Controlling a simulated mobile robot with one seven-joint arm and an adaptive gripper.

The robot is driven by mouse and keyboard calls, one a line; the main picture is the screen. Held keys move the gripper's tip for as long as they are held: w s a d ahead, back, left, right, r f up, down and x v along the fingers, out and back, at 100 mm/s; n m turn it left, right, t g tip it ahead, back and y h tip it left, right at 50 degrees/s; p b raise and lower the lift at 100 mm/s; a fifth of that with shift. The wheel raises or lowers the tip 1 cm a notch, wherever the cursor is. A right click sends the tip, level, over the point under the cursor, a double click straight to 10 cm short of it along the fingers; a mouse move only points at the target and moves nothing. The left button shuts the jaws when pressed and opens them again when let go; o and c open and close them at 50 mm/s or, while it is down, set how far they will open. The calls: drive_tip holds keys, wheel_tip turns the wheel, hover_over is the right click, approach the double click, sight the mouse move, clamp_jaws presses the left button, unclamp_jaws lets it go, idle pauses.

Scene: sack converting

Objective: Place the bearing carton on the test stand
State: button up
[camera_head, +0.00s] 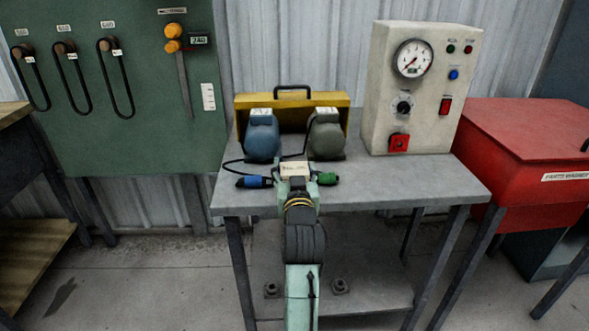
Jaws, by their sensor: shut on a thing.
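The bearing carton (295,167) is a small beige box with faint print on it. My gripper (294,176) is shut on it, and its jaws and the arm hide the carton's near lower part. Both are in the middle of the view, over the front part of a grey table (420,182) that looks like the test stand. Whether the carton touches the table top or hangs above it cannot be told from this view.
Blue (262,137) and grey-green (327,135) motors stand just behind the carton, before a yellow case (300,98). Blue (254,182) and green (328,179) handles flank my gripper. A gauge box (420,95) stands back right. The front right tabletop is clear.

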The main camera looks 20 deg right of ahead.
drive_tip(key=o, duration=1.4)
drive_tip(key=shift+p+v, duration=4.15)
drive_tip(key=shift+v, duration=1.85)
drive_tip(key=shift+r, duration=0.1)
drive_tip(key=shift+a, duration=0.1)
